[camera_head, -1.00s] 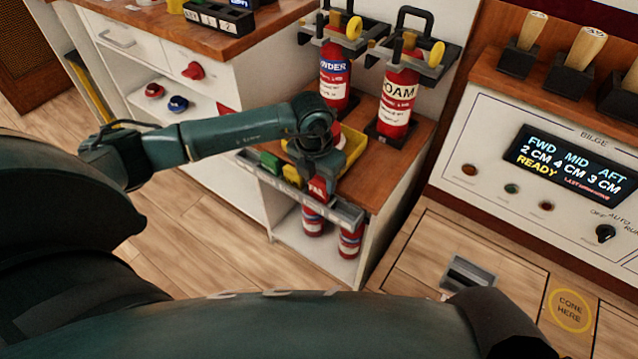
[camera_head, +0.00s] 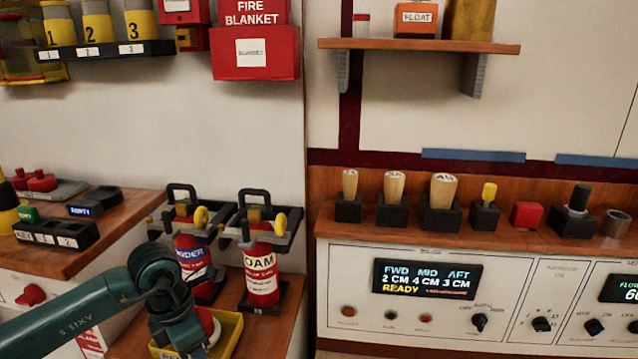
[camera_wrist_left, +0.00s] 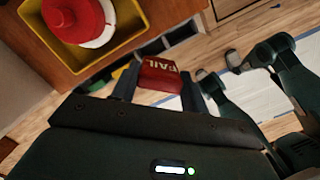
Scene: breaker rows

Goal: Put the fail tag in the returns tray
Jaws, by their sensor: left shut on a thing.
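The red fail tag (camera_wrist_left: 158,75), with white FAIL lettering, sits between the fingers of my left gripper (camera_wrist_left: 157,90) in the left wrist view. The gripper is shut on it, in front of the counter edge. I cannot tell how far the tag is from the rack there. A yellow tray (camera_head: 232,345) stands on the wooden counter, partly hidden by my left arm. It also shows at the top of the wrist view (camera_wrist_left: 137,38), with a red and white round thing (camera_wrist_left: 75,18) in it. No returns label is readable. My left fingertips are hidden in the head view.
Two red extinguishers, powder (camera_head: 190,260) and foam (camera_head: 262,275), stand in brackets behind the tray. A higher counter with a black slotted block (camera_head: 58,234) is at left. A control panel (camera_head: 430,285) with levers above it fills the right.

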